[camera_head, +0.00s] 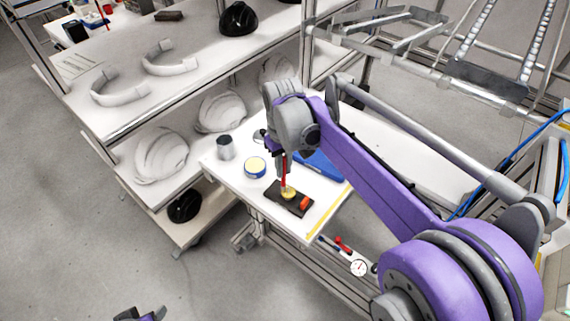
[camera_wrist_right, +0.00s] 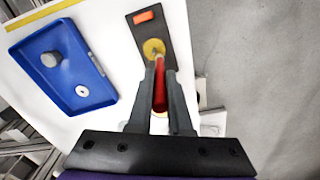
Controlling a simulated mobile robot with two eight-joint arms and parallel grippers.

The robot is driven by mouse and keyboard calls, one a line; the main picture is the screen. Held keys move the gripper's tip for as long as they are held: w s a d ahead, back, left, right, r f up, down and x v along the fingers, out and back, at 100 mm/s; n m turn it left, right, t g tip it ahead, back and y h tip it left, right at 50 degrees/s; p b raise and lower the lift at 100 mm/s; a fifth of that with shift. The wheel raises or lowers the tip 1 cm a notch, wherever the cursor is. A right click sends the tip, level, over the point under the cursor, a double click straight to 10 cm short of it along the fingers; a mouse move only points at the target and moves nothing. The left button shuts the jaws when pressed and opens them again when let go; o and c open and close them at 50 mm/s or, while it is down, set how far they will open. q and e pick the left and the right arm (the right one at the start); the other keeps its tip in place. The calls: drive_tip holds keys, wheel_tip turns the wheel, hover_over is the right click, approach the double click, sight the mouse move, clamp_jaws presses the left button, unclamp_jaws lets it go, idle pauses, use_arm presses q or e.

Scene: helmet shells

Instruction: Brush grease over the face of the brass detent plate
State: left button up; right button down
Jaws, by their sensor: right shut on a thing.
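The brass detent plate (camera_head: 289,193) is a round yellow disc on a dark base block (camera_head: 279,203) with an orange-red piece at one end. The disc also shows in the right wrist view (camera_wrist_right: 153,47). My right gripper (camera_head: 283,158) is shut on a red-handled brush (camera_head: 284,172), held roughly upright above the disc. In the right wrist view the brush's red handle (camera_wrist_right: 160,92) runs between the fingers towards the disc. Its tip meets the disc in the picture; contact is unclear. A part of my left gripper (camera_head: 140,315) shows at the bottom edge, mostly cut off.
White helmet shells (camera_head: 161,156) fill the rack behind. A gauge (camera_head: 358,268) is near the front.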

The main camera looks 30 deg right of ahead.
drive_tip(key=shift+s+a, duration=0.1)
drive_tip(key=shift+s, duration=0.3)
drive_tip(key=shift+s+r, duration=0.1)
drive_tip(key=shift+s, duration=0.2)
drive_tip(key=shift+s+d, duration=0.15)
drive_tip(key=shift+d, duration=0.05)
drive_tip(key=shift+s+d, duration=0.15)
drive_tip(key=shift+s+d, duration=0.1)
drive_tip(key=shift+d, duration=0.15)
drive_tip(key=shift+d, duration=0.55)
